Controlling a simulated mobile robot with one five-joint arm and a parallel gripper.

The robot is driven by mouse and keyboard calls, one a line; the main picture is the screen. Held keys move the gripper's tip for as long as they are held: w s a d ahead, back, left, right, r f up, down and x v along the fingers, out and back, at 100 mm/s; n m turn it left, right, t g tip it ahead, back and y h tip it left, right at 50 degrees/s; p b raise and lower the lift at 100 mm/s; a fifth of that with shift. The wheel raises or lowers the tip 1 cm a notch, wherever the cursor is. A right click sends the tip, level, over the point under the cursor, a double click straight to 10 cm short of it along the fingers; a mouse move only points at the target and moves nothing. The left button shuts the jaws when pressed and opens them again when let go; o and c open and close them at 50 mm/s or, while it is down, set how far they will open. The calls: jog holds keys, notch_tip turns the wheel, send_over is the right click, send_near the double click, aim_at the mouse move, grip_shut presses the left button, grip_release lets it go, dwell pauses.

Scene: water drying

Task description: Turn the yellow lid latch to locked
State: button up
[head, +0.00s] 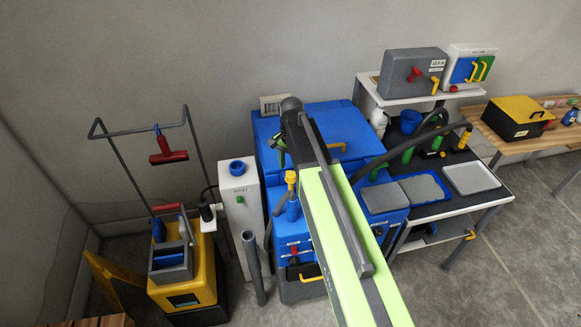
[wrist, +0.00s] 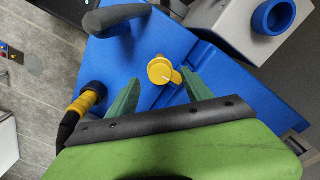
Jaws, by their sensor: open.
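The yellow lid latch (wrist: 160,70) shows in the wrist view as a round knob with a short tab pointing to the lower right. It sits on a blue surface (wrist: 130,60) close to a seam. My gripper (wrist: 162,82) is open, with one green finger on either side of the latch's near side. I cannot tell whether either finger touches it. In the head view my gripper (head: 279,147) is partly hidden at the end of my arm, over the blue machine (head: 340,118). I cannot pick out the latch there.
A dark grey handle (wrist: 112,18) and a black hose with a yellow collar (wrist: 88,98) stand on the blue machine near the latch. A white unit with a blue ring (wrist: 273,17) is beside it. A table with trays (head: 473,178) stands to the right.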

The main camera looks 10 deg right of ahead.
notch_tip(320, 180, up, 14)
jog(key=p, duration=1.2)
jog(key=shift+p, duration=0.3)
